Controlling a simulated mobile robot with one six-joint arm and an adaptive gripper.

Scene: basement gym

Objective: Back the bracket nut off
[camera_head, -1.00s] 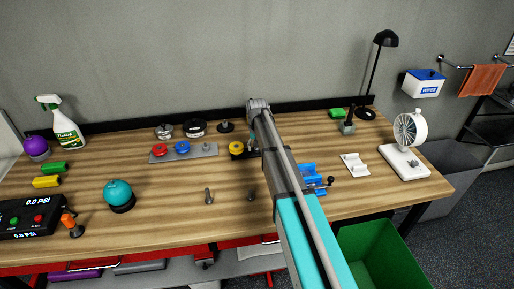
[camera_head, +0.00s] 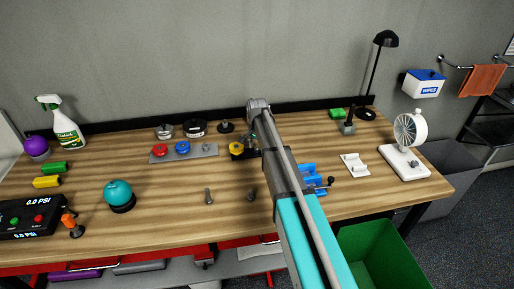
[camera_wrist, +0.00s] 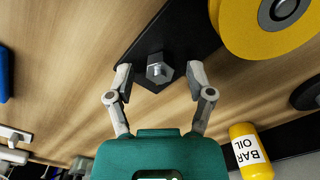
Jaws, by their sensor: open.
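The bracket nut (camera_wrist: 159,72) is a grey hex nut on a bolt stub, set on a black bracket plate (camera_wrist: 152,44) in the wrist view. My gripper (camera_wrist: 161,82) is open, with one fingertip on each side of the nut. Small gaps show between the fingertips and the nut; I cannot tell how deep the fingers reach. A yellow disc (camera_wrist: 238,18) with a grey hub sits at the plate's other end. In the head view the yellow disc (camera_head: 236,148) shows left of my arm, which hides the nut.
A yellow bar oil bottle (camera_wrist: 249,150) is near my right finger in the wrist view. A grey strip (camera_head: 205,151) with red and blue knobs lies left of the bracket. A blue vise-like fixture (camera_head: 309,173) is right of my arm. The front middle of the bench is mostly clear.

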